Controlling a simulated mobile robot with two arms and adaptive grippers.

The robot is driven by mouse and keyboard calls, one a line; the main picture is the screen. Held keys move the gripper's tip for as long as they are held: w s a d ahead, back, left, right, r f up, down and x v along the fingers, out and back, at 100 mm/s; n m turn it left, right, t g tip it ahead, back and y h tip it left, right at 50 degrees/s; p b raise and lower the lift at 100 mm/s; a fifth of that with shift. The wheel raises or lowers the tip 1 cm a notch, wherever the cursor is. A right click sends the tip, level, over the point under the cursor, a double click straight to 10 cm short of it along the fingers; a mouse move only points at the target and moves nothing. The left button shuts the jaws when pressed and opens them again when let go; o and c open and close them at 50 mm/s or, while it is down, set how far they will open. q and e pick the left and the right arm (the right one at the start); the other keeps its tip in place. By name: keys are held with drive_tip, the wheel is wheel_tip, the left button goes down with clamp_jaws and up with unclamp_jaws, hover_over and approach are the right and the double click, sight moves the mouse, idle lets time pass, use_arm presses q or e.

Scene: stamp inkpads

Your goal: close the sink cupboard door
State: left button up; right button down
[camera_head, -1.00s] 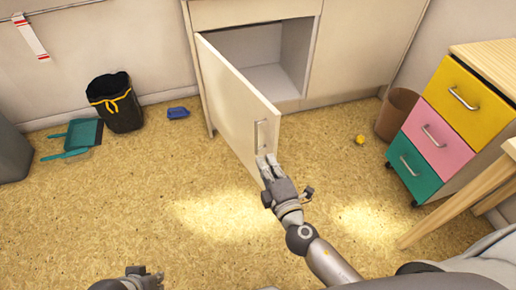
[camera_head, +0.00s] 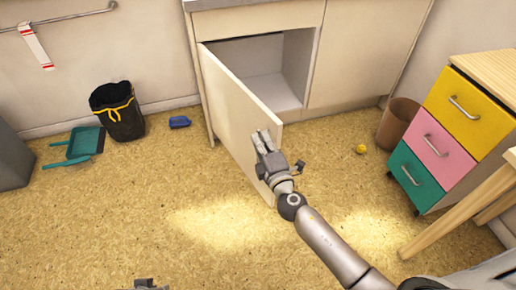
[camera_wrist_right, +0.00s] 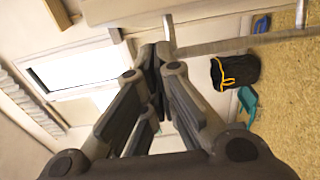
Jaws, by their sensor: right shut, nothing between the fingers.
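The sink cupboard door (camera_head: 232,108) is pale, hinged on its left side, and stands wide open into the room. My right gripper (camera_head: 263,140) is shut and empty at the door's free edge, on the right. Its fingers cover the place of the metal handle, which I cannot see now. Whether they touch the door I cannot tell. In the right wrist view the fingers (camera_wrist_right: 158,75) are close together. My left gripper (camera_head: 150,284) barely shows at the bottom edge, too cut off to read.
A black bin (camera_head: 117,112), a teal dustpan (camera_head: 84,143) and a blue object (camera_head: 179,122) lie left of the door. A brown bin (camera_head: 397,123), a small yellow ball (camera_head: 361,149) and a coloured drawer unit (camera_head: 437,145) are on the right. The floor in front is clear.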

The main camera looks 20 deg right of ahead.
drive_tip(key=shift+w+d, duration=0.25)
drive_tip(key=shift+d, duration=0.55)
drive_tip(key=shift+d, duration=0.15)
